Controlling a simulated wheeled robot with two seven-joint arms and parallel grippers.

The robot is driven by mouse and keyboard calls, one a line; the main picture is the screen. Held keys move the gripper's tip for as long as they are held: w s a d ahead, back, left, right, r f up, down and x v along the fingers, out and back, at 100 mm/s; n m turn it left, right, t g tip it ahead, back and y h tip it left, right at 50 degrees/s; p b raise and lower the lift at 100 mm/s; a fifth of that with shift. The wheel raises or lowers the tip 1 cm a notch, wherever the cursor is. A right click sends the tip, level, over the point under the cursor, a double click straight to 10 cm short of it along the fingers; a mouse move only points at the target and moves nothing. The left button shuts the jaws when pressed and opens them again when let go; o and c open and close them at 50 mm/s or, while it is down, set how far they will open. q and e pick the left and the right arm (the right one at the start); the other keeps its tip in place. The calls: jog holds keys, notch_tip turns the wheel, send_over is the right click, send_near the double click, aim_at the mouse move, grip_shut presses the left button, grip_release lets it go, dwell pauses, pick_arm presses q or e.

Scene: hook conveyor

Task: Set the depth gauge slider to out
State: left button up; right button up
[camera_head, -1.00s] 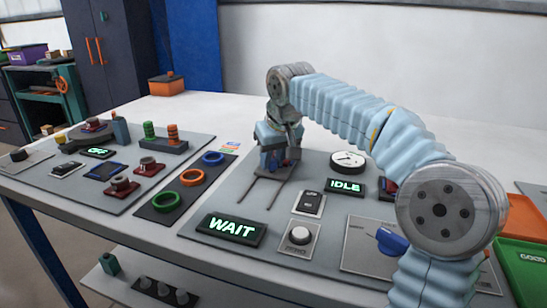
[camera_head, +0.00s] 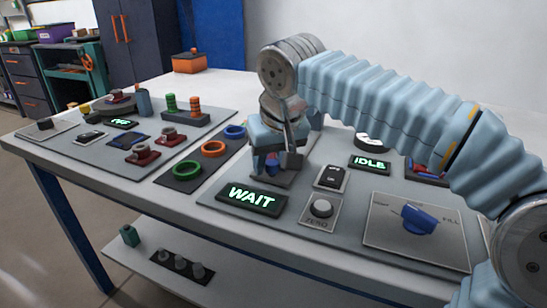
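The depth gauge slider (camera_head: 271,164) is a small blue piece, partly hidden between the fingers of my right gripper (camera_head: 275,160). My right gripper points down from the light blue arm, with a finger on each side of the slider, and looks shut on it. It stands just behind the green-lit WAIT display (camera_head: 251,199), near the front end of the slider's track. The arm and gripper hide most of the track. My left gripper is not in view.
To the right are the ZERO button (camera_head: 321,208), a rocker switch (camera_head: 331,177), the IDLE display (camera_head: 369,164) and a blue FILL knob (camera_head: 419,218). To the left are coloured rings (camera_head: 214,149). An orange box (camera_head: 190,62) stands at the back.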

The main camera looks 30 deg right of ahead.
dwell(0.3)
jog(key=shift+s+r, duration=0.1)
jog(key=shift+r, duration=0.25)
jog(key=p+v, duration=0.3)
jog(key=v, duration=1)
